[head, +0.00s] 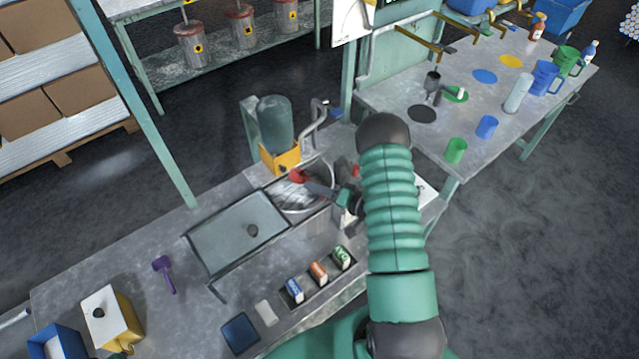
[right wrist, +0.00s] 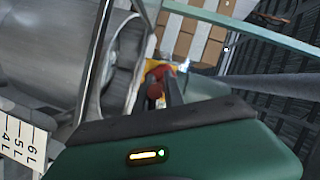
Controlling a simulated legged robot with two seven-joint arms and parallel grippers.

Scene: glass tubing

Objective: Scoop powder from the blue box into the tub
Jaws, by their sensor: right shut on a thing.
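The blue box (head: 72,335) stands at the lower left of the counter, with white contents showing. A purple scoop (head: 163,270) lies on the counter right of it. A round metal vessel (head: 303,196) sits in the counter's middle; I cannot tell whether it is the tub. My right gripper (head: 308,183) is over this vessel, shut on a small red thing (head: 298,175). The red thing also shows at the fingers in the right wrist view (right wrist: 158,72). The fingers hide part of it. My left gripper is not in view.
A grey lid-like panel (head: 238,232) lies left of the vessel. A yellow stand with a green jar (head: 275,122) and a tap (head: 316,122) stand behind it. Small cartons (head: 318,271) and a yellow container (head: 125,320) stand in front. The counter around the scoop is clear.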

